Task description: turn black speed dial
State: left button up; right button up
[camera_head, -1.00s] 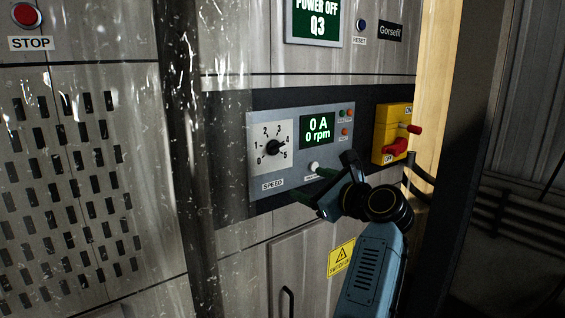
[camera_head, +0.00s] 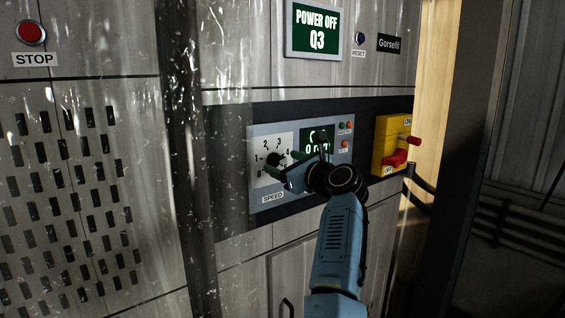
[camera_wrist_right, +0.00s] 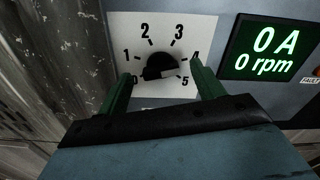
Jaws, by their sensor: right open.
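The black speed dial (camera_head: 276,159) sits on a white scale plate (camera_head: 267,178) marked 0 to 5. In the right wrist view the dial (camera_wrist_right: 160,68) lies between and just beyond the two green fingers of my right gripper (camera_wrist_right: 160,78). The gripper is open, with one finger near the 0 and 1 marks and the other near 4. I see no finger touching the dial. In the head view my right gripper (camera_head: 284,172) partly covers the dial's lower right. My left gripper is not in view.
A green display (camera_wrist_right: 269,50) reading 0 A, 0 rpm is right of the dial. A yellow box with a red switch (camera_head: 393,157) is further right. A power off display (camera_head: 316,29) is above. A red STOP button (camera_head: 31,33) is at the upper left.

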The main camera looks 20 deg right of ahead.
jog(key=shift+w+a, duration=0.25)
jog(key=shift+w, duration=0.45)
jog(key=c, duration=1)
